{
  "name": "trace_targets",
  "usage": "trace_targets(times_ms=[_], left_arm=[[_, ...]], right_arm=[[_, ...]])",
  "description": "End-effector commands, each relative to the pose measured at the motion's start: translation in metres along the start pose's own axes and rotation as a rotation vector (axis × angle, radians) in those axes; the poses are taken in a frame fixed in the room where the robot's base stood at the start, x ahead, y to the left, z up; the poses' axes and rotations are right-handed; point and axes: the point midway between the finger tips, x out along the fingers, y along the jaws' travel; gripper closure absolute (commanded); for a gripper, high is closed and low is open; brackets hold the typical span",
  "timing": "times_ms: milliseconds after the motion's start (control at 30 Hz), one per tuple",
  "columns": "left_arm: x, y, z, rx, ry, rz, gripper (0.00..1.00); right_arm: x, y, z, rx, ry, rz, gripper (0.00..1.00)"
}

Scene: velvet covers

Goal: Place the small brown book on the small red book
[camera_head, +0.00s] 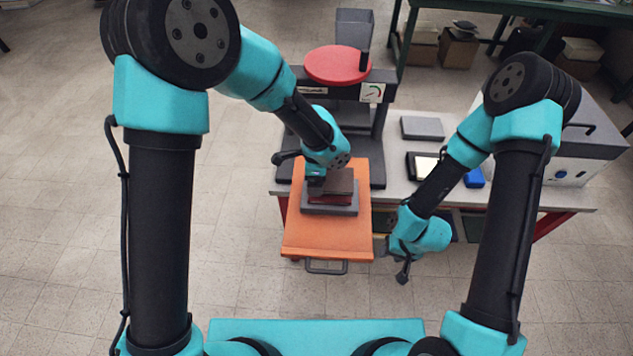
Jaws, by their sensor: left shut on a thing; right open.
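The small brown book (343,181) is at the middle of the view, with my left gripper (316,180) shut on its left part. It is right over the small red book (331,198); I cannot tell whether the two touch. The red book lies on a larger grey block or book (330,210), on an orange board (325,240). The gripper and arm hide part of the brown book. My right gripper (404,268) hangs empty to the right of the orange board, apart from the books. Its fingers are small and dark here.
A machine with a red round top (338,64) stands behind the board. A grey table (540,197) to the right holds a grey slab (422,128), a dark tray, a blue item (474,178) and a grey box (590,150). The front of the board is clear.

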Motion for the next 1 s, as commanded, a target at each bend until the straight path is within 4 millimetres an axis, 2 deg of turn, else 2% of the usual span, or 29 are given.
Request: trace_targets(times_ms=[267,700,733,800,1000], left_arm=[[0.034,-0.002,0.001,0.000,0.000,0.002,0.33],[0.038,-0.002,0.000,0.000,0.000,0.000,0.33],[0.038,-0.002,0.000,0.000,0.000,0.000,0.05],[0.038,-0.002,0.000,0.000,0.000,0.000,0.00],[0.038,-0.002,0.000,0.000,0.000,0.000,0.00]], right_arm=[[0.000,0.000,0.000,0.000,0.000,0.000,0.57],[0.000,0.000,0.000,0.000,0.000,0.000,0.57],[0.000,0.000,0.000,0.000,0.000,0.000,0.57],[0.000,0.000,0.000,0.000,0.000,0.000,0.57],[0.000,0.000,0.000,0.000,0.000,0.000,0.57]])
